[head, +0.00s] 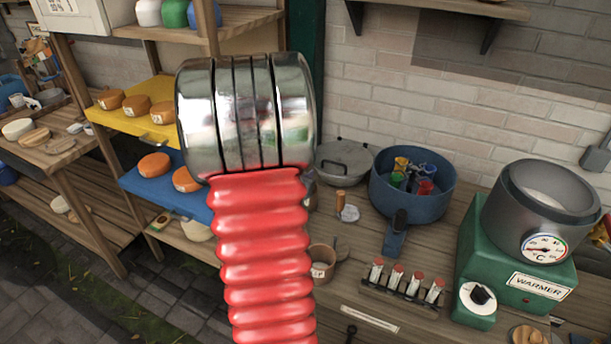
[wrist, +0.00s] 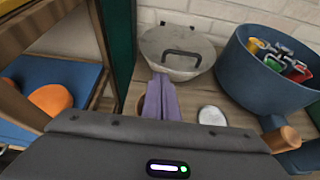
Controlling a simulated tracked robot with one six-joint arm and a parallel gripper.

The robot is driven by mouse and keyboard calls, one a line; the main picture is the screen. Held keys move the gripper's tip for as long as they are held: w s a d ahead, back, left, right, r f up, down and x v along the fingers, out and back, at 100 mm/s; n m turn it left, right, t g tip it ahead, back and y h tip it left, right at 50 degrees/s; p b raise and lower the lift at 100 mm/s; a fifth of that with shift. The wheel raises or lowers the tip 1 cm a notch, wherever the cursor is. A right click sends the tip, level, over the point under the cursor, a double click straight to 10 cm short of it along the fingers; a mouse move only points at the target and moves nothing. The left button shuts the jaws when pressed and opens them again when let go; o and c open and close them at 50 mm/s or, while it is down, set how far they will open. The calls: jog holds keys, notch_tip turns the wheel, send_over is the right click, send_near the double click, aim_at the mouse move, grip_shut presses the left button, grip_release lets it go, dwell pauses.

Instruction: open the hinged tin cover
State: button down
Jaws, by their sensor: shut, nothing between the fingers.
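The tin's round grey metal cover (wrist: 178,66) lies flat and shut in the wrist view, with a dark arched handle (wrist: 180,52) on top. The cover also shows in the head view (head: 346,153), partly hidden by my arm. My gripper (wrist: 161,78) has lavender fingers, shut and empty. In the wrist view the fingertips overlap the near left edge of the tin, and I cannot tell whether they touch it. In the head view my gripper is hidden behind the arm.
A blue pot (head: 412,190) with coloured items stands right of the tin. A white disc (wrist: 212,116) lies in front. A rack of red-capped vials (head: 404,284) and a green warmer (head: 512,260) are further right. Shelves with orange cheeses (wrist: 50,98) stand left, beside a green post (wrist: 117,40).

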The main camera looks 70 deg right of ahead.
aim_at(321, 168)
jog(key=x, duration=0.7)
jog(key=shift+d+f, duration=0.2)
jog(key=shift+d, duration=0.05)
jog(key=shift+s+d, duration=0.1)
jog(key=shift+d, duration=0.15)
jog(key=shift+s+d, duration=0.1)
